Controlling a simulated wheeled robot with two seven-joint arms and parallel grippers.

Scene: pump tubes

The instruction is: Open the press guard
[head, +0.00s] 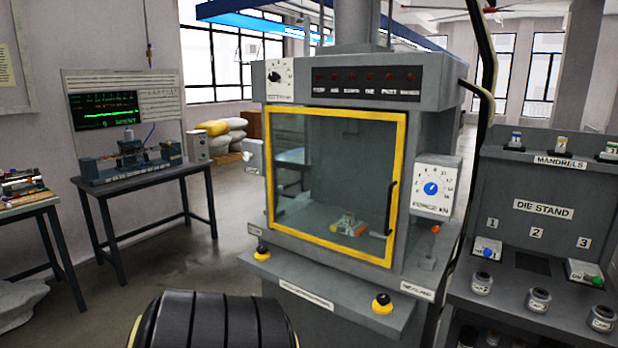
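The press (440,90) stands in the middle of the head view, a grey machine with a row of red lamps across its top. Its guard (330,165) is a clear pane in a yellow frame, and it looks closed over the front opening. A black vertical handle (391,207) sits on the guard's right side. Through the pane, a small orange and white item (348,225) shows on the press bed. Neither of my grippers is in view, and nothing is seen touching the guard or handle.
A front ledge with two black and yellow buttons (382,303) juts out below the guard. A force dial (432,188) is right of it. The die stand (543,210) is close on the right. A bench with a green-trace screen (104,109) stands left; floor between is open.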

